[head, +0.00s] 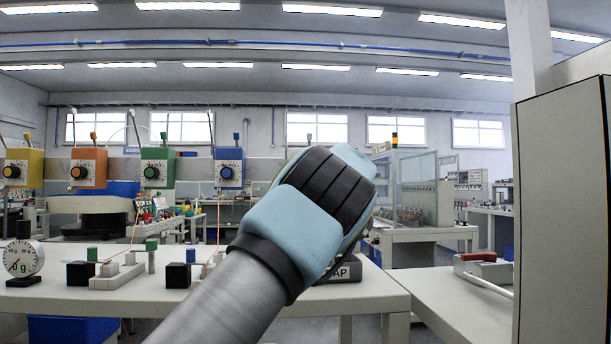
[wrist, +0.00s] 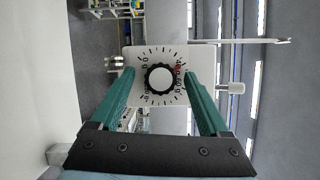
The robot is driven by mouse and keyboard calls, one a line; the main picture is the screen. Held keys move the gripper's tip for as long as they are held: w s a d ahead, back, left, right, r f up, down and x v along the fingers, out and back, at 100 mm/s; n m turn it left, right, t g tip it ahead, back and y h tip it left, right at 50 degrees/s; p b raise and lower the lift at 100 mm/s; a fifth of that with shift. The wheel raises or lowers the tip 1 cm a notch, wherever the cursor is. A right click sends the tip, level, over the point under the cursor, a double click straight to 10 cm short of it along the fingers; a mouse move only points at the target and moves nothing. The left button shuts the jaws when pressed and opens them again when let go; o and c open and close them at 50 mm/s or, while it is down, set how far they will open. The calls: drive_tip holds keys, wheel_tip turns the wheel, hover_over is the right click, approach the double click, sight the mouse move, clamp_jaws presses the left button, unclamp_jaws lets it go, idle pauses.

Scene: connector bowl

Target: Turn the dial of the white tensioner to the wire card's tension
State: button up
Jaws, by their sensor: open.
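The white tensioner (wrist: 137,54) fills the middle of the wrist view as a white plate with a printed round scale. Its dial (wrist: 160,78) is a black ribbed knob with a pale centre. A red mark shows on the scale at the knob's upper right; the small numbers are hard to read. My gripper (wrist: 159,72) is open, its two green fingers reaching to either side of the dial, apart from it as far as I can tell. In the head view my arm hides the gripper and the white tensioner. I cannot make out the wire card.
Yellow (head: 22,168), orange (head: 88,168), green (head: 157,167) and blue (head: 228,167) tensioners stand in a row on the left. A round gauge (head: 22,260) and small blocks stand on the white bench (head: 375,292). A tall grey cabinet (head: 560,210) stands close on the right.

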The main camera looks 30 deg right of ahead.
drive_tip(key=s+b, duration=0.3)
drive_tip(key=s, duration=0.7)
drive_tip(key=shift+s+a+f, duration=0.25)
drive_tip(key=shift+s, duration=0.15)
